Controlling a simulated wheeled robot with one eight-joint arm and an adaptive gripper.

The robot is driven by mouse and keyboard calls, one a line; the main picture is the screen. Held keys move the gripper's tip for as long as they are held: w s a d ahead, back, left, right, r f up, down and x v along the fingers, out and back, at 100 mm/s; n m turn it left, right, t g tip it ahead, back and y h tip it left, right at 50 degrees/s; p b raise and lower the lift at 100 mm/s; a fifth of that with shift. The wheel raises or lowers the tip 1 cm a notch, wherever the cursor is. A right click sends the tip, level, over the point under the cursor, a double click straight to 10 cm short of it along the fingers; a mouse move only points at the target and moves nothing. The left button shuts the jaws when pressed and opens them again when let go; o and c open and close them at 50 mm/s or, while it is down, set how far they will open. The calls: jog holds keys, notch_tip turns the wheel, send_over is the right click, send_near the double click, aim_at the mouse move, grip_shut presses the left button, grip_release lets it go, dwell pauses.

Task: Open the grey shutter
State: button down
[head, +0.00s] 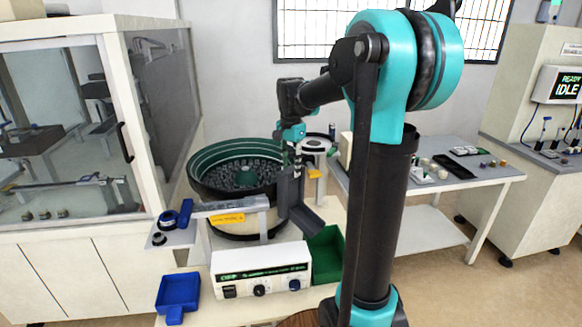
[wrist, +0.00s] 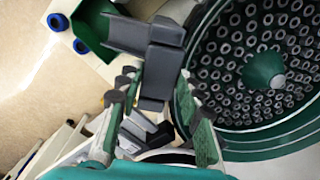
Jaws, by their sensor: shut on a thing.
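The grey shutter (head: 283,191) is an upright dark grey plate at the right side of the bowl feeder, above a grey chute (head: 306,221). In the wrist view the shutter (wrist: 160,68) lies between my fingertips, across the top of the chute (wrist: 130,34). My gripper (head: 293,143) comes down on it from above. In the wrist view my gripper (wrist: 158,88) has one finger on each side of the shutter and is shut on it. The exact finger contact is partly hidden.
The round bowl feeder (head: 196,185) full of small rings stands close beside my gripper. A green bin (head: 325,252) sits below the chute. A white control box (head: 261,272) and a blue tray (head: 178,292) are in front. A side table (head: 430,192) stands at right.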

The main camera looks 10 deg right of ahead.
jog(key=shift+r, duration=1.85)
jog(key=c, duration=1)
grip_release()
notch_tip(320, 180, up, 12)
jog(key=shift+s, duration=0.1)
